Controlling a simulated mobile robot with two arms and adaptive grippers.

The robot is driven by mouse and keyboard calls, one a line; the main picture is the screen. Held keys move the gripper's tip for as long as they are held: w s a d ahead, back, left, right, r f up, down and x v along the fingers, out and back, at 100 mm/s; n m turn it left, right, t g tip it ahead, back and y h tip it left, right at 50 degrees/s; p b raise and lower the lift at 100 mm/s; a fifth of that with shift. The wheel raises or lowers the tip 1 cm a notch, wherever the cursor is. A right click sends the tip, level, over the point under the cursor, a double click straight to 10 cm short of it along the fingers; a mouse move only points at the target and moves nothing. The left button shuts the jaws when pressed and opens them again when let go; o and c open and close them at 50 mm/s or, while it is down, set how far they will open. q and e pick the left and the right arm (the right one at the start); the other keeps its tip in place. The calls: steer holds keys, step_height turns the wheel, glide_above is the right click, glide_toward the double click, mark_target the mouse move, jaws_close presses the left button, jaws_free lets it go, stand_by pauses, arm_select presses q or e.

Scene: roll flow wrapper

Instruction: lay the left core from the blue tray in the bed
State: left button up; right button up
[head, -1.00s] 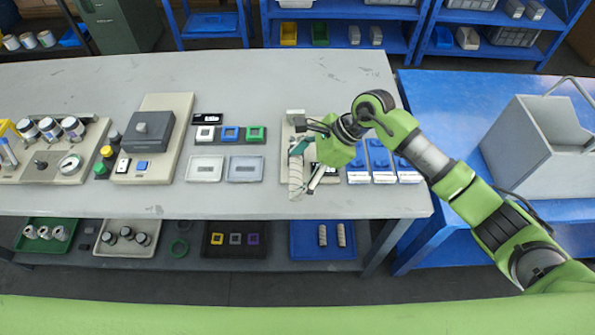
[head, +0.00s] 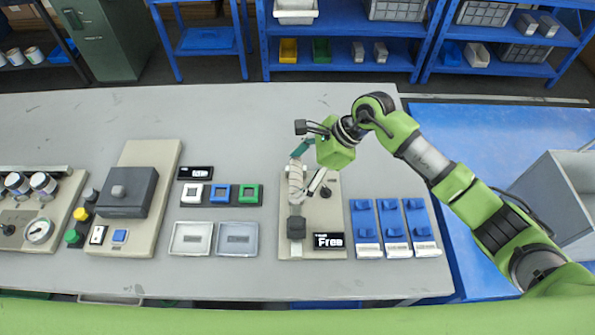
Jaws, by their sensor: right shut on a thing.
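My right gripper (head: 307,174) is shut on a pale beige core (head: 296,184). The core points up and down the picture and shows over the far left part of a beige board with the bed (head: 311,252). I cannot tell whether the core touches the bed, as the gripper hides part of it. A dark grey block (head: 296,228) sits at the core's near end in the picture. Only a sliver of the blue tray (head: 325,304) shows below the table's front edge. My left gripper is not in view.
A black "Free" sign (head: 328,240) and a dark knob (head: 326,192) are on the board. Blue holders (head: 394,228) stand to its right. Two shallow trays (head: 191,238) and small coloured square frames (head: 220,193) lie left. The grey table (head: 230,120) is clear behind.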

steer(key=shift+s+f+b, duration=0.15)
steer(key=shift+f+b, duration=0.35)
steer(key=shift+f, duration=0.45)
step_height(320, 180, down, 3)
steer(key=shift+f+b, duration=0.2)
steer(key=shift+b, duration=0.65)
steer(key=shift+f+b, duration=0.55)
steer(key=shift+b, duration=0.15)
steer(key=shift+s, duration=0.1)
steer(key=shift+s+d+f, duration=0.1)
steer(key=shift+f, duration=0.05)
steer(key=o, duration=0.9)
steer(key=shift+f, duration=0.1)
steer(key=shift+c, duration=0.2)
steer(key=shift+o, duration=0.6)
steer(key=shift+w+f, duration=0.15)
steer(key=shift+w, duration=0.05)
